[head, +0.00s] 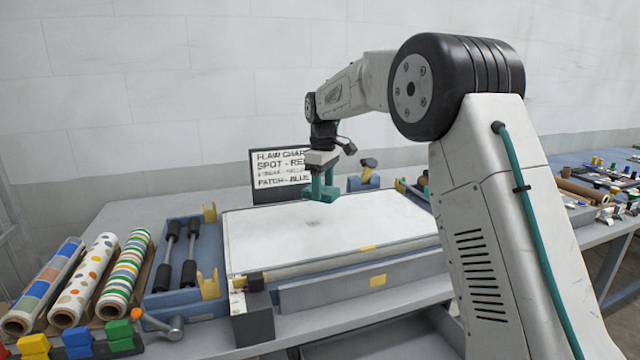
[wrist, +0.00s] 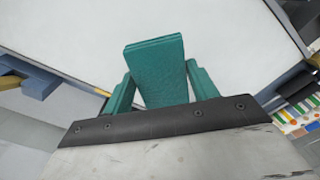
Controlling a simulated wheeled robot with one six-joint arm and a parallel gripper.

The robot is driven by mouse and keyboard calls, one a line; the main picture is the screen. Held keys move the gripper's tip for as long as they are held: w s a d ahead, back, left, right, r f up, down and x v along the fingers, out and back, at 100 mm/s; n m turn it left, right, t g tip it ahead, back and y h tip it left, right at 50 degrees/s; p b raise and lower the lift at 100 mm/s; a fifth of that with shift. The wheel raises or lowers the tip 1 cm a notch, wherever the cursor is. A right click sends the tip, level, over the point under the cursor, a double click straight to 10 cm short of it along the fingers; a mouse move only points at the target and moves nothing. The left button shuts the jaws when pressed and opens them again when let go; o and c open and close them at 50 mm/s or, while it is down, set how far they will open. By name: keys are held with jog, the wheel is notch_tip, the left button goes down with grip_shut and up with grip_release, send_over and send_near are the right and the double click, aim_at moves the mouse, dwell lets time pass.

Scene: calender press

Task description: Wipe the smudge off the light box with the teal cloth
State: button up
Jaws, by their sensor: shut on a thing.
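The light box (head: 270,240) has a broad white top and lies flat on the bench; its white surface also fills much of the wrist view (wrist: 230,45). A faint grey smudge (head: 313,223) is on its top, left of the middle. My gripper (head: 320,192) is over the far part of the box, just beyond the smudge in the head view. In the wrist view my gripper (wrist: 155,85) is shut on the teal cloth (wrist: 157,65), a folded block between its teal fingers. I cannot tell whether the cloth touches the surface. The smudge does not show in the wrist view.
A flaw chart sign (head: 280,175) stands behind the box. A blue tray (head: 160,298) with black-handled rollers and several patterned rolls (head: 82,278) are at left. Yellow clips (head: 208,284) rise at the box's left edge. Small parts lie on the right bench (head: 590,240).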

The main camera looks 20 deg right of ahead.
aim_at(323, 223)
jog(key=shift+f, duration=3.6)
jog(key=shift+a+f, duration=0.1)
jog(key=shift+f, duration=0.25)
jog(key=shift+a+f, duration=0.1)
jog(key=shift+a, duration=0.75)
jog(key=shift+c, duration=0.3)
jog(key=shift+a, duration=1.1)
jog(key=shift+d, duration=2)
jog(key=shift+d+r, duration=0.1)
jog(key=shift+r, duration=4)
